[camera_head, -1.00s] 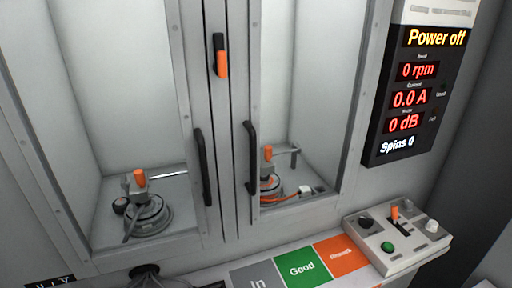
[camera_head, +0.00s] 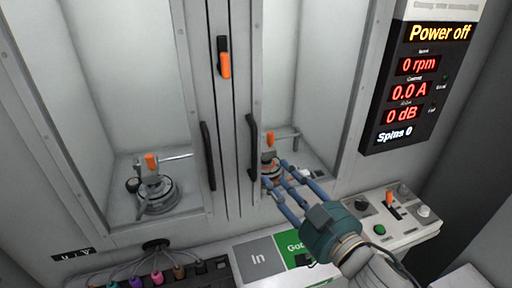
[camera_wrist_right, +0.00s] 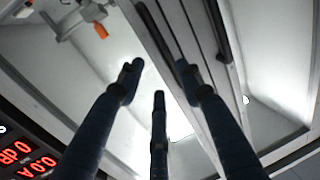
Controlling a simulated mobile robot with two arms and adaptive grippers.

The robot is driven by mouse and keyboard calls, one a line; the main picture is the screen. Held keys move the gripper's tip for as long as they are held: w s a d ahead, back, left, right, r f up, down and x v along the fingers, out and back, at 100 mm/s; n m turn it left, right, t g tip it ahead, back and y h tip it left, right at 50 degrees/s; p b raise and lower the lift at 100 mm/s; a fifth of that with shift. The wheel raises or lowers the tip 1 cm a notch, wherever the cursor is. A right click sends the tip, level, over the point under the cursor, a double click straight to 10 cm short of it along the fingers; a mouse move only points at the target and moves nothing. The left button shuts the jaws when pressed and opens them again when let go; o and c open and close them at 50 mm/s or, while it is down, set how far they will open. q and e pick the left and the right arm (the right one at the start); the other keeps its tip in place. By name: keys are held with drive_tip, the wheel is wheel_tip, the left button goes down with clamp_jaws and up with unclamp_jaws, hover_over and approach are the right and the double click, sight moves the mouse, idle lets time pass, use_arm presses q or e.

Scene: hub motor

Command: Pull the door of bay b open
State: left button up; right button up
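Two glazed doors stand side by side, both looking shut; I see no letter marking bay b. The right door has a black vertical handle (camera_head: 252,150), and the left door has a similar handle (camera_head: 208,156). My right gripper (camera_head: 275,178) is in front of the right bay's lower part, just right of the right handle. Its blue fingers are spread and hold nothing. In the right wrist view the spread fingers (camera_wrist_right: 158,85) point toward the door, with a dark handle bar (camera_wrist_right: 152,32) beyond them. I cannot tell whether they touch it. My left gripper is not in view.
An orange-and-black latch (camera_head: 223,58) sits between the doors. A motor fixture (camera_head: 156,190) stands in the left bay. A display (camera_head: 415,85) reads Power off. A control box (camera_head: 400,222), mats (camera_head: 260,258) and coloured plugs (camera_head: 157,278) lie below.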

drive_tip(key=r, duration=0.1)
drive_tip(key=p, duration=0.3)
hover_over(256, 176)
drive_tip(key=shift+w+f, duration=0.1)
drive_tip(key=shift+w, duration=0.4)
clamp_jaws()
